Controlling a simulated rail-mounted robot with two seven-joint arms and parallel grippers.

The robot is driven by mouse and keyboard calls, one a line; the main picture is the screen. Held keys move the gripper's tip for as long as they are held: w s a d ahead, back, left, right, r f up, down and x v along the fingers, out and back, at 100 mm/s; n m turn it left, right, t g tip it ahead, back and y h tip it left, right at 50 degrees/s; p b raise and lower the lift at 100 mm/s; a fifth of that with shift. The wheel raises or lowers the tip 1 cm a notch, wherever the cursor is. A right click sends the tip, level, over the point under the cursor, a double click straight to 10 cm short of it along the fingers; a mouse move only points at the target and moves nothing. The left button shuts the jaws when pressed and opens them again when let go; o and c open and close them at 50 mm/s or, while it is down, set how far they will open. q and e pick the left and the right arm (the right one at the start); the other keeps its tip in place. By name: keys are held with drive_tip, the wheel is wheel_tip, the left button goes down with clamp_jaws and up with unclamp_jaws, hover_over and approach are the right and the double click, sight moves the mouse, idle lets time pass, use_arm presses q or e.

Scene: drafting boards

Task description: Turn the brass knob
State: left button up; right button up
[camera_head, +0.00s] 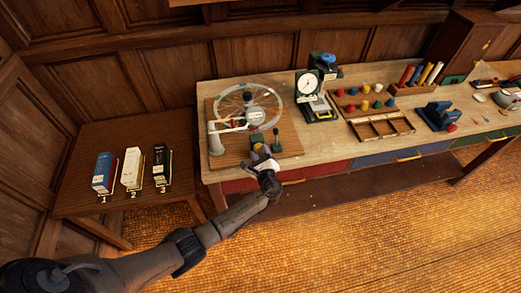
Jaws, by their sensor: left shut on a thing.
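A wooden board (290,137) at the left end of the long bench bears a device with a large spoked wheel (272,94). My left gripper (260,152) reaches in from below to the front edge of this board. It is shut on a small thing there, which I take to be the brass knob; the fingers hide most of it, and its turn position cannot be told. A small dark-green upright piece (276,137) stands just right of the gripper. A white post (215,140) stands to its left. My right gripper is out of view.
A white dial gauge (308,86) stands right of the wheel. Racks with coloured pegs (365,104), a sectioned tray (381,126) and a blue tool (437,115) lie further right. A side table (80,203) at left holds three numbered boxes.

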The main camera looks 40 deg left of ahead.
use_arm(q)
drive_tip(key=m+p, duration=0.1)
drive_tip(key=m, duration=0.1)
drive_tip(key=shift+m, duration=0.3)
drive_tip(key=shift+m+p, duration=0.5)
drive_tip(key=shift+f, duration=0.1)
drive_tip(key=o, duration=0.9)
drive_tip(key=shift+o, duration=0.2)
drive_tip(key=shift+s+d, duration=0.1)
drive_tip(key=v, duration=1.3)
drive_tip(key=shift+s+d, duration=0.2)
